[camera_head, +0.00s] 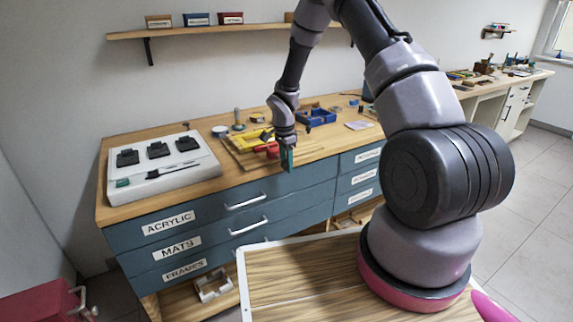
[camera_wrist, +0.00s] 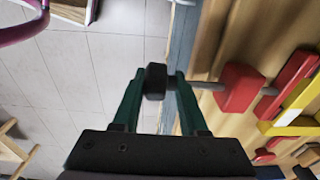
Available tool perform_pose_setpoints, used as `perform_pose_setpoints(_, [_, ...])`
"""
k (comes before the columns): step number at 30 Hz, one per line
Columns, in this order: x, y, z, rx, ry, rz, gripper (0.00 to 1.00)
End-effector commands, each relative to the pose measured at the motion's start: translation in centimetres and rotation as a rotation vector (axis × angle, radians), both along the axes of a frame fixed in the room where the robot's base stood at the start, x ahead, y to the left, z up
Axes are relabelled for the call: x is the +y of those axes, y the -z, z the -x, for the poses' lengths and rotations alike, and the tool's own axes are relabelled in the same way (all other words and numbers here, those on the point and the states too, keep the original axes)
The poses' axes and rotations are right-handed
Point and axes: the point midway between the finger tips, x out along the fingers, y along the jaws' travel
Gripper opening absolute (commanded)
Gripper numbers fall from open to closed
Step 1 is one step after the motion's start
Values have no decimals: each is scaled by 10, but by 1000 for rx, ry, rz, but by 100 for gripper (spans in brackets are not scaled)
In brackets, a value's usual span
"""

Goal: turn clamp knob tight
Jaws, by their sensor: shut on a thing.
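The clamp knob (camera_wrist: 155,82) is small and dark, on the end of a thin metal screw rod (camera_wrist: 207,86). My gripper (camera_wrist: 160,74) has its two green fingers shut on the knob, one finger on each side. The rod runs right to the red clamp block (camera_wrist: 240,87), with a longer red part (camera_wrist: 290,84) behind it and a yellow part (camera_wrist: 296,113) beside it. In the head view my gripper (camera_head: 287,160) is at the bench's front edge, pointing down, and hides the knob. The red clamp part (camera_head: 268,149) shows just left of it.
The wooden bench top (camera_head: 225,188) has blue labelled drawers (camera_head: 235,222) below. A white tray (camera_head: 165,168) with dark tools lies at left. A blue open box (camera_head: 316,117) stands behind. Floor (camera_wrist: 70,75) is open in front of the bench.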

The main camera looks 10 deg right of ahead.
Motion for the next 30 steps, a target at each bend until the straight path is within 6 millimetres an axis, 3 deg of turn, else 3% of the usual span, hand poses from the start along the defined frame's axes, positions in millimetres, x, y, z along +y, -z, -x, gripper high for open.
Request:
perform_pose_setpoints(1, [-6,4,7,34,17,-40,0])
perform_pose_setpoints(30, [-3,11,9,320,6,-915,0])
